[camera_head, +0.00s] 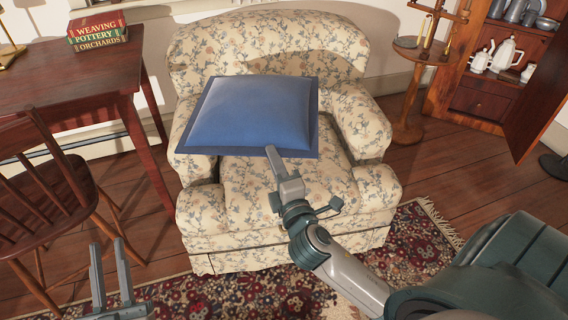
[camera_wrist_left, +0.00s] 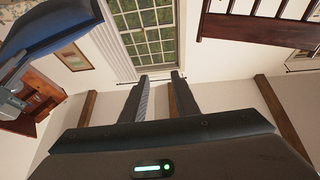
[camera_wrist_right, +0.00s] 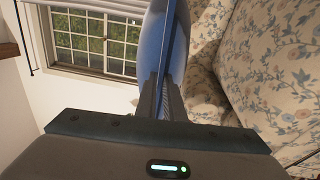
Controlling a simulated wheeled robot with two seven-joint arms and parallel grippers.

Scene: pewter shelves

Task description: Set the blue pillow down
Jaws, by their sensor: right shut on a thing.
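The blue pillow (camera_head: 248,112) is square with a flat darker border. In the head view it appears over the floral armchair (camera_head: 262,42), in front of its backrest and above the seat. My right gripper (camera_head: 272,156) is shut on the pillow's near edge; the right wrist view shows the pillow (camera_wrist_right: 163,40) edge-on between the fingers (camera_wrist_right: 166,97). My left gripper (camera_head: 107,270) is open and empty at the lower left, away from the chair. The pillow also shows at the upper left of the left wrist view (camera_wrist_left: 45,25). The pillow hides part of the seat and one armrest.
A wooden desk (camera_head: 70,75) with stacked books (camera_head: 97,32) stands at left, and a wooden chair (camera_head: 45,190) is below it. A candle stand (camera_head: 408,90) and open cabinet (camera_head: 490,85) are at right. A patterned rug (camera_head: 235,295) lies in front.

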